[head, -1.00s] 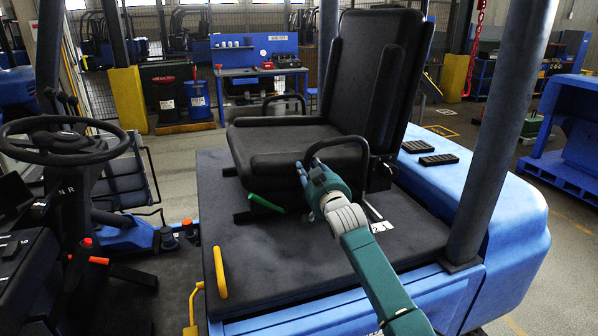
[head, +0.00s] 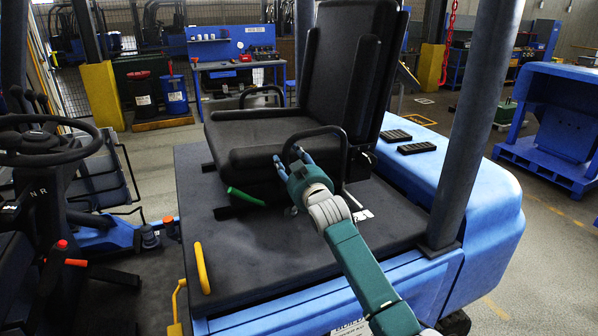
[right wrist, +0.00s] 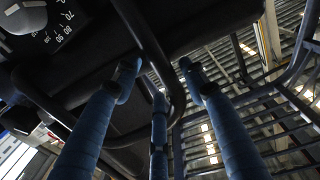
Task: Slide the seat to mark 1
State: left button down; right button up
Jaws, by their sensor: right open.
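The black seat (head: 265,134) with its tall backrest stands on rails on the dark deck (head: 250,262) of the blue truck. A green lever (head: 246,197) sticks out low at the seat's front. My right gripper (head: 288,158) is open, with its blue fingers beside the near side of the seat cushion, by the looped armrest (head: 341,148). In the right wrist view, the open fingers (right wrist: 160,80) point toward a black tube (right wrist: 150,45); I cannot tell whether they touch it. Small white labels (head: 362,215) lie beside the seat; their marking is unreadable. My left gripper is out of view.
A steering wheel (head: 45,140) stands at the left. A yellow handle (head: 202,268) rises from the deck's front left. A dark post (head: 470,120) stands right of the seat. A numbered dial (right wrist: 62,20) shows in the right wrist view. The deck's front is mostly clear.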

jog(key=v, duration=1.1)
